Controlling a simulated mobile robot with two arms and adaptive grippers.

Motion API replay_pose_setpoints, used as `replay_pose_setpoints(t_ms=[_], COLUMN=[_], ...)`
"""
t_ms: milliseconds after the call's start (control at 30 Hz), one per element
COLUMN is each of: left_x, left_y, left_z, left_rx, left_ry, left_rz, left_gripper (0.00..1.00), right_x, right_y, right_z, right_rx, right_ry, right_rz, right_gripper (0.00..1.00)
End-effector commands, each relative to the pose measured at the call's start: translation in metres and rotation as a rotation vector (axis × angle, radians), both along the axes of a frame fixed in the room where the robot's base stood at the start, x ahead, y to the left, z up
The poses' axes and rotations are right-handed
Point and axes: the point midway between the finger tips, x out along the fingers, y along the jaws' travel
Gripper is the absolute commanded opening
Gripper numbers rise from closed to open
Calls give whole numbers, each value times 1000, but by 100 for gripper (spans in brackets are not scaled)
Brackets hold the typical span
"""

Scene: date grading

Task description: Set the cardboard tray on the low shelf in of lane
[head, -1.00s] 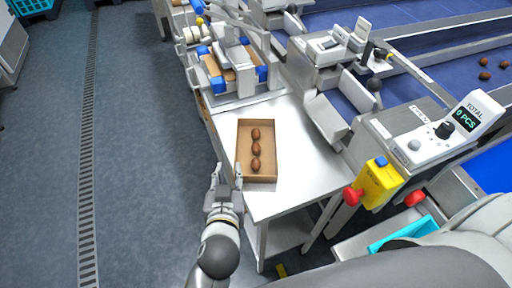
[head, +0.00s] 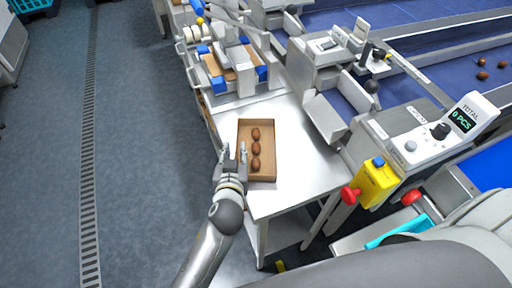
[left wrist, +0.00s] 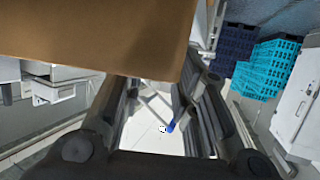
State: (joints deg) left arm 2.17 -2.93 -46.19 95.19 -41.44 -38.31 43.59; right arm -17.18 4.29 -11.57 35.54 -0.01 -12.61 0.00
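The cardboard tray (head: 266,126) lies flat on the steel table, with three brown dates (head: 256,149) in a row inside. My left gripper (head: 235,153) is at the tray's left side, its fingers apart, one outside the left wall and one over or inside it. In the left wrist view a brown cardboard surface (left wrist: 90,30) fills the upper left, close to the spread fingers (left wrist: 165,95). Contact with the wall cannot be told. A low shelf-like surface (head: 284,232) shows partly under the table. My right gripper is out of view.
The steel table (head: 296,150) has bare room right of the tray. A yellow box (head: 377,183) with a red knob (head: 350,195) and a counter display (head: 465,120) stand at the right. Blue lanes (head: 420,78) run behind. The floor at left is clear.

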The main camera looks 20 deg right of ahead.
Motion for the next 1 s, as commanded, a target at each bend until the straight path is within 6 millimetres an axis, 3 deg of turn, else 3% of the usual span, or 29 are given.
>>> replay_pose_setpoints(t_ms=[233, 533, 767, 1000], left_x=[20, 22, 22, 22], left_y=[-8, -8, -8, -8], left_z=[-7, -9, -9, -8], left_rx=[0, -1, 0, 0], left_ry=[0, 1, 1, 0], left_rz=[0, 0, 0, 0], left_gripper=[28, 28, 0, 0], right_x=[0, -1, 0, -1], right_y=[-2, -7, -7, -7], right_z=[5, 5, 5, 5], right_rx=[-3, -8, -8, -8], right_ry=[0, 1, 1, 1], right_rz=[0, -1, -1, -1], right_gripper=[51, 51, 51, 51])
